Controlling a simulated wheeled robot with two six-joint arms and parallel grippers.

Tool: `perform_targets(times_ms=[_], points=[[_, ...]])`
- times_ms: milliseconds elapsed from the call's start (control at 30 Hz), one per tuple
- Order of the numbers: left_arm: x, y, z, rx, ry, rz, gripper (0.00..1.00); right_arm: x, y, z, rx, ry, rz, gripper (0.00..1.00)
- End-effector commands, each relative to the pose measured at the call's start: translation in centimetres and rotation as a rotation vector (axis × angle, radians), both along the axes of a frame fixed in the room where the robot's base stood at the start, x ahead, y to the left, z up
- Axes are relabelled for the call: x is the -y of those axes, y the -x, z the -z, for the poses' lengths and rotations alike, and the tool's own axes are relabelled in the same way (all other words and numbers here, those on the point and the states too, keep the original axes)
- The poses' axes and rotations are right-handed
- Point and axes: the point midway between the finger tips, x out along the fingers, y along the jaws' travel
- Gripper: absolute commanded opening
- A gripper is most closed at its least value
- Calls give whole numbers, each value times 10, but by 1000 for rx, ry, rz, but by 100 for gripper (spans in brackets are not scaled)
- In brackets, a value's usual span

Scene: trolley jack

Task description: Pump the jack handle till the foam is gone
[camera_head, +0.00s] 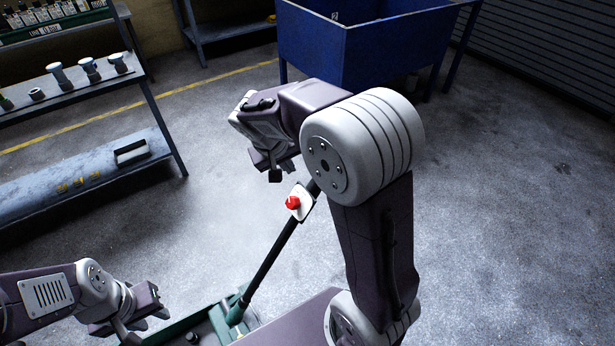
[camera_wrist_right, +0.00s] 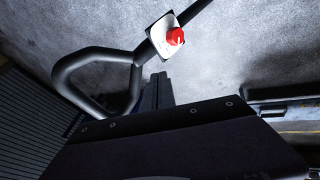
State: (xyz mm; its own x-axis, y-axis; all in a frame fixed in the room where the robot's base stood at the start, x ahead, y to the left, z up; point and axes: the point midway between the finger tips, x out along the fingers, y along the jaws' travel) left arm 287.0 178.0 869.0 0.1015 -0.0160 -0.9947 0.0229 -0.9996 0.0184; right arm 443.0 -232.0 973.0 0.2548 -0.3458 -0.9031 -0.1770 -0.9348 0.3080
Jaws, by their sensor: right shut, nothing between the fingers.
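The green jack (camera_head: 205,322) shows only in part at the bottom of the head view. Its black handle (camera_head: 270,262) rises tilted up and right, with a white plate and red knob (camera_head: 293,203) on it. In the right wrist view the handle ends in a black loop (camera_wrist_right: 82,68), left of the red knob (camera_wrist_right: 175,36). My right gripper (camera_head: 274,176) is shut and empty; its fingertips (camera_wrist_right: 158,80) show beside the loop, contact unclear. My left gripper (camera_head: 152,312) is low at the left near the jack, its jaw state unclear. I see no foam.
A blue bin (camera_head: 350,52) stands behind my right arm. Grey shelves (camera_head: 85,84) with bottles and small parts stand at the left. The concrete floor is clear at the right (camera_head: 510,210).

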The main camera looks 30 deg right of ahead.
Motion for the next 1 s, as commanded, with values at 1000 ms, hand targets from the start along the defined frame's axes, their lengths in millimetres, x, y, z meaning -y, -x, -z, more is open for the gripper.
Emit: perform_targets(times_ms=[1000], points=[[0,0,18,0,0,0,34,68,-20,113,0,-1,1,0]])
